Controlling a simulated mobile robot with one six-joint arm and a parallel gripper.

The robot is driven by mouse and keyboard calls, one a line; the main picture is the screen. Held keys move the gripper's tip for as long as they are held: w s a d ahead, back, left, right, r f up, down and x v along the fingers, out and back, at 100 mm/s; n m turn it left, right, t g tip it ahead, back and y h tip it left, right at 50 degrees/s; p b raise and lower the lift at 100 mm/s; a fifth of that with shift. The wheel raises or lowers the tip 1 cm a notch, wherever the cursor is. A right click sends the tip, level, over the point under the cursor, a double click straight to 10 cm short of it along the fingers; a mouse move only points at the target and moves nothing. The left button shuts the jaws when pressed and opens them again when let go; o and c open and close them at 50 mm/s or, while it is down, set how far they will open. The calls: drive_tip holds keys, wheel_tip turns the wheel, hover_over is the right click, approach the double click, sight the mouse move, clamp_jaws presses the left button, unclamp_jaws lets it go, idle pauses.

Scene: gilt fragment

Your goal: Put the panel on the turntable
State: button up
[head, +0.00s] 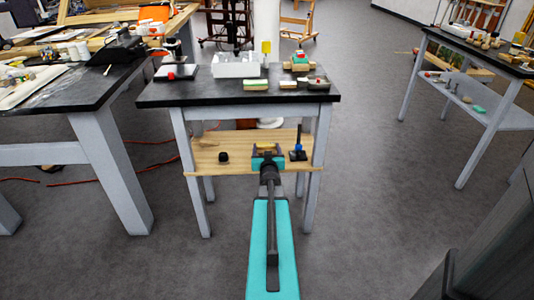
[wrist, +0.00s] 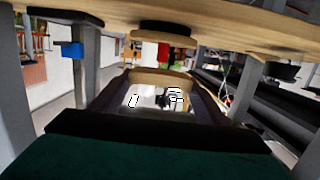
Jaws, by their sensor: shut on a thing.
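My gripper (head: 267,150) is at the small table's lower shelf, over its front part in the head view. It is shut on a small gold-tan piece, which seems to be the panel (head: 266,147). In the wrist view the panel (wrist: 160,77) shows as a tan strip between the dark fingers. That view is upside down, with the shelf at the top. In the head view my gripper hides this disc.
On the wooden shelf (head: 205,165), a black knob-like object (head: 223,157) stands left of my gripper and a blue-and-black object (head: 298,150) right. The black tabletop (head: 200,94) overhangs the shelf; grey legs flank it. Floor is open to the right.

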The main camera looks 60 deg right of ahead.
drive_tip(key=shift+w+d+f, duration=0.1)
drive_tip(key=shift+w+d, duration=0.25)
drive_tip(key=shift+d, duration=0.25)
drive_tip(key=shift+w+d, duration=0.25)
drive_tip(key=shift+d, duration=0.25)
drive_tip(key=shift+a+f+b, duration=0.1)
drive_tip(key=shift+f+b, duration=0.6)
drive_tip(key=shift+f, duration=1.1)
drive_tip(key=shift+f, duration=0.15)
drive_tip(key=o, duration=1)
drive_tip(key=shift+o, duration=0.2)
drive_tip(key=shift+r, duration=0.2)
